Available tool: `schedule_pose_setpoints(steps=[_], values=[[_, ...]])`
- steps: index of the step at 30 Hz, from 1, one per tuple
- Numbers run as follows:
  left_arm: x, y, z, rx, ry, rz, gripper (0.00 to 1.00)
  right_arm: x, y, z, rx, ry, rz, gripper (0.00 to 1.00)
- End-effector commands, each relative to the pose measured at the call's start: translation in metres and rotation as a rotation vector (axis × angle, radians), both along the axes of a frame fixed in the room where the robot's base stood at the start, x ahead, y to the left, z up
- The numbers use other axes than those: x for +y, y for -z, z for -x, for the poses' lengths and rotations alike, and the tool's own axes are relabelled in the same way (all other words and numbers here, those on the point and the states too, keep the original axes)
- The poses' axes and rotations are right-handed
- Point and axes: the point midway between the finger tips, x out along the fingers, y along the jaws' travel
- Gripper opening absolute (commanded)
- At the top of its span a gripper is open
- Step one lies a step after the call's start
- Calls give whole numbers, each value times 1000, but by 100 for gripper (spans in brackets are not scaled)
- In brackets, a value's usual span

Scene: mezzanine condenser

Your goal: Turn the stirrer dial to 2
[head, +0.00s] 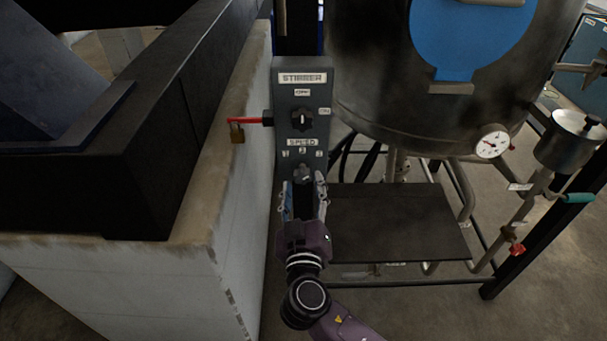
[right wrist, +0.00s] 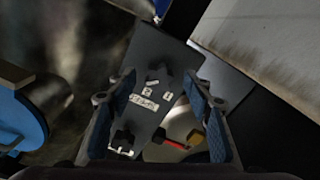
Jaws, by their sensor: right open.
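The grey stirrer panel (head: 285,133) stands upright in the head view, with a STIRRER label on top. The dark speed dial (head: 304,173) is low on it, below the SPEED label (head: 301,142) and small number tags. I cannot tell which number the dial points at. My right gripper (head: 304,184) is open in front of the panel, its fingers either side of the dial's lower part in the picture. In the right wrist view the panel appears upside down, and the dial (right wrist: 160,79) shows between the open fingertips; contact is not visible. My left gripper is not in view.
A second black knob (head: 301,120) sits above the dial. A red lever (head: 246,121) with a brass padlock (head: 237,133) sticks out left, near the concrete wall (head: 190,265). A steel vessel (head: 380,90) and a dark shelf (head: 400,222) are on the right.

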Motion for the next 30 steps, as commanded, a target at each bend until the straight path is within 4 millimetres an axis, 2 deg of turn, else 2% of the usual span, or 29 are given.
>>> schedule_pose_setpoints(steps=[3, 7, 18, 30], values=[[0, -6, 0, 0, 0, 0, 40, 0, -2, -17, -1, 2, 2, 47], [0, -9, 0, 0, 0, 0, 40, 0, -1, -28, 1, 0, 0, 47], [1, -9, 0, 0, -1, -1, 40, 0, 0, -33, 2, 1, -1, 47], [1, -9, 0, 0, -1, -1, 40, 0, 0, -33, 2, 1, -1, 4]])
